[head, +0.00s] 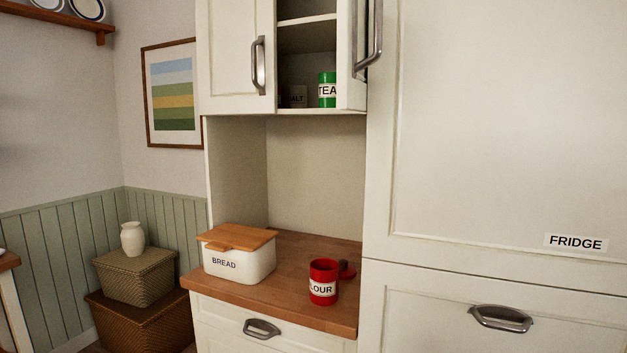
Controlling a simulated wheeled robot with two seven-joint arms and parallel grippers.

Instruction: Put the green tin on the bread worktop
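A green tin (327,90) labelled TEA stands upright on the lowest shelf of the wall cupboard, near the right edge of its opening. The cupboard's right door (359,50) stands open, and its left door (236,50) covers the left part. The wooden bread worktop (300,251) lies below, with a white bread bin (238,264) with a wooden lid on its left and a red tin (323,281), its label partly reading LOUR, at its front right. Neither of my grippers is in view.
A small dark object (347,270) sits beside the red tin, partly hidden. A dim tin (298,96) stands left of the green one. The fridge (490,130) borders the worktop on the right. Bare worktop shows behind and between the bin and red tin.

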